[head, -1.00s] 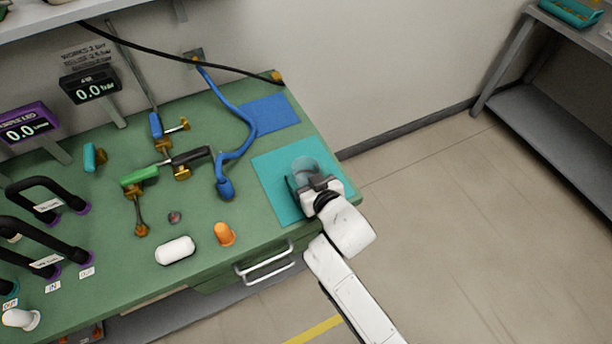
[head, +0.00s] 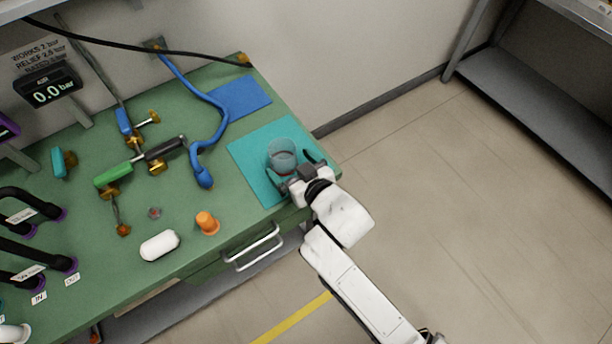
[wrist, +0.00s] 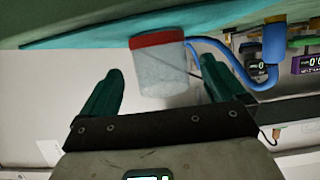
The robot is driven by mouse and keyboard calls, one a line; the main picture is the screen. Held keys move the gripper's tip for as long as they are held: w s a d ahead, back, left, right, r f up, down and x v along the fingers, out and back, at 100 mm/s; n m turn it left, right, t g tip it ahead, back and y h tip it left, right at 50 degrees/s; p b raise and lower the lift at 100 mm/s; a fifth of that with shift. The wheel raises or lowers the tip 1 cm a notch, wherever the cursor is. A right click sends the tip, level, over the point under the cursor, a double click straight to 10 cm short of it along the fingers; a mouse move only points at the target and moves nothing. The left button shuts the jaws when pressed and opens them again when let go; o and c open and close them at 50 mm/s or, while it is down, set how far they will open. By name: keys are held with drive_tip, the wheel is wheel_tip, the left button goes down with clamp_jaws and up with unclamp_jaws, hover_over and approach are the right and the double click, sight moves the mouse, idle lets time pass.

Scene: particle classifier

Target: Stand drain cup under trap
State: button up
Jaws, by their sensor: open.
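A clear cup (head: 283,153) with a red band stands upright on the teal mat (head: 250,155) at the bench's right end. In the wrist view the cup (wrist: 165,70) appears upside down, its red band against the mat. My gripper (head: 296,171) is open at the cup's near side, low over the mat. In the wrist view its dark green fingers (wrist: 160,75) lie either side of the cup, with a visible gap each side. The cup looks empty. Which fitting is the trap is unclear; a short pipe with a brass end (head: 123,229) hangs below the green-handled valve (head: 113,175).
A blue hose (head: 214,130) curves left of the mat, ending in a blue nozzle (head: 204,178). A blue mat (head: 240,98) lies behind. An orange piece (head: 207,223) and white capsule (head: 160,245) stand nearer the front edge. The drawer handle (head: 252,248) sticks out below.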

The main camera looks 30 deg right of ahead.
drive_tip(key=v, duration=0.7)
drive_tip(key=shift+s, duration=0.15)
drive_tip(key=s+d+f+g, duration=0.3)
drive_tip(key=s+g, duration=0.1)
drive_tip(key=s, duration=0.2)
drive_tip(key=s+d+f+g, duration=0.4)
drive_tip(key=s+g, duration=0.1)
drive_tip(key=s, duration=0.1)
drive_tip(key=shift+s+d+m+h, duration=0.15)
drive_tip(key=shift+s+m+h, duration=0.2)
drive_tip(key=shift+m+h, duration=0.05)
drive_tip(key=s+g, duration=0.1)
drive_tip(key=s, duration=0.1)
drive_tip(key=s+g, duration=0.1)
drive_tip(key=s, duration=0.1)
drive_tip(key=s+g, duration=0.1)
drive_tip(key=s, duration=0.1)
drive_tip(key=shift+s+d+g+y, duration=0.3)
drive_tip(key=shift+s, duration=0.05)
drive_tip(key=shift+w, duration=0.1)
